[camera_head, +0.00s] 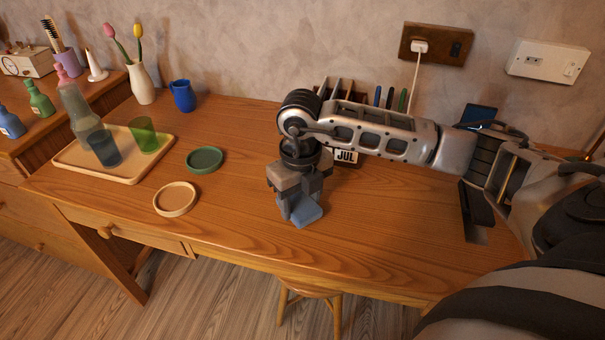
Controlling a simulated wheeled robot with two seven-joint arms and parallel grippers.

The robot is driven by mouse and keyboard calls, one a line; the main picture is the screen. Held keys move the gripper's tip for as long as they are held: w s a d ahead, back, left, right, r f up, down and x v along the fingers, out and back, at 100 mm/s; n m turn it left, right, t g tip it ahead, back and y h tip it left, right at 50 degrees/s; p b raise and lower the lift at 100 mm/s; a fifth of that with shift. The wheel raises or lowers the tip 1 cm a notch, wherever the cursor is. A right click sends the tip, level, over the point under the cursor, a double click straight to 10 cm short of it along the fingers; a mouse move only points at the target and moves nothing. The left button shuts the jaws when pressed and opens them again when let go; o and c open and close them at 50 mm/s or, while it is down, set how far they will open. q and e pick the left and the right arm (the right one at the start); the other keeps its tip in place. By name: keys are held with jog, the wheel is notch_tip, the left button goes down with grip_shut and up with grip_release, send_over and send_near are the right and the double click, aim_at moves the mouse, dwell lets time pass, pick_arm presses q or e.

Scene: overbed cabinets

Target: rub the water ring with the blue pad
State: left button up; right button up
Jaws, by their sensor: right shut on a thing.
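The blue pad (307,214) is at the wooden desk's front middle, low at the desk top. My right gripper (298,205) points down from above and is shut on the pad. I cannot tell whether the pad touches the wood. I cannot make out a water ring on the desk; the pad, gripper and arm cover part of the surface. My left gripper is not in view.
A tan coaster (175,199) and a green coaster (205,160) lie left of my gripper. A wooden tray (130,173) holds a bottle and two glasses. A JUL calendar block (347,157) and an organizer (340,88) stand behind my arm.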

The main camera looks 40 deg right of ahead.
jog(key=shift+r+p, duration=1.75)
jog(key=shift+r, duration=1.05)
